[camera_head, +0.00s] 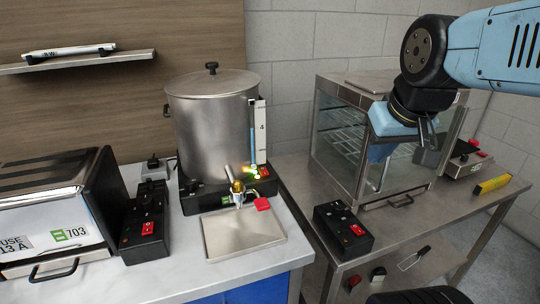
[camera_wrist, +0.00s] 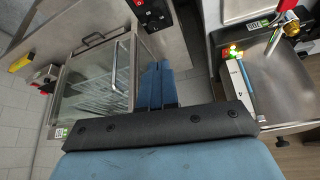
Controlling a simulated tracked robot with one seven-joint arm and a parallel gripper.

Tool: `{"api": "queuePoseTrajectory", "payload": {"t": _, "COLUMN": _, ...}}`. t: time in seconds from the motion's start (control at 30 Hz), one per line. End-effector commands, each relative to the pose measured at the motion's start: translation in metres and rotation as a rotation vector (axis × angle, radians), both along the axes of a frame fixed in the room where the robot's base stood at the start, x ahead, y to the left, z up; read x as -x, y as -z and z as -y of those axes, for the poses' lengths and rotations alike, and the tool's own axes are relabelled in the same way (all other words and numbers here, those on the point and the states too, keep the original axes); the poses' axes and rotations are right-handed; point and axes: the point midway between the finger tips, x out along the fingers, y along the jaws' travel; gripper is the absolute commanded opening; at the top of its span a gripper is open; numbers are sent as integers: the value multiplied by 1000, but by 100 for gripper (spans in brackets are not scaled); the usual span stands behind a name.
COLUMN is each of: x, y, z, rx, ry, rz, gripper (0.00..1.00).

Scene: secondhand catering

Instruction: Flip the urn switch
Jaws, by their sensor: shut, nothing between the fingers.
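The steel urn (camera_head: 208,125) stands upright on a black base on the left counter, with its lid on. A red switch (camera_head: 264,171) is on the base's right front, beside glowing green and yellow lights. The tap (camera_head: 237,188) juts from the front, with a red piece beside it. The urn (camera_wrist: 280,90) also shows at the right of the wrist view, its lights (camera_wrist: 233,52) glowing. My gripper (camera_head: 378,160) is raised to the right of the urn, in front of the glass cabinet, well apart from the switch. Its blue fingers (camera_wrist: 156,84) are shut and empty.
A steel drip tray (camera_head: 242,236) lies below the tap. Black switch boxes with red switches stand on the left counter (camera_head: 146,225) and right table (camera_head: 343,232). The glass cabinet (camera_head: 340,130) stands behind my gripper. A gap separates counter and table.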

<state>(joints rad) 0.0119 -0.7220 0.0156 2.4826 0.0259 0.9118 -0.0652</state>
Motion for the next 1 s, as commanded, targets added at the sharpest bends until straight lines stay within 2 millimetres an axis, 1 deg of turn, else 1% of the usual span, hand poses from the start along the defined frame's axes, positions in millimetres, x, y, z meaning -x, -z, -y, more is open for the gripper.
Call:
{"api": "queuePoseTrajectory", "payload": {"t": 0.17, "x": -28, "y": 1, "z": -17, "rx": 44, "ry": -198, "rz": -86, "gripper": 0}}
{"api": "queuePoseTrajectory", "payload": {"t": 0.4, "x": -79, "y": 7, "z": -44, "rx": 57, "ry": -578, "rz": -181, "gripper": 0}}
{"api": "queuePoseTrajectory", "payload": {"t": 0.53, "x": -108, "y": 13, "z": -57, "rx": 33, "ry": -791, "rz": -199, "gripper": 0}}
{"api": "queuePoseTrajectory", "payload": {"t": 0.77, "x": -161, "y": 27, "z": -80, "rx": -45, "ry": -1166, "rz": -151, "gripper": 0}}
{"api": "queuePoseTrajectory", "payload": {"t": 1.0, "x": -215, "y": 43, "z": -97, "rx": -150, "ry": -1522, "rz": 25, "gripper": 0}}
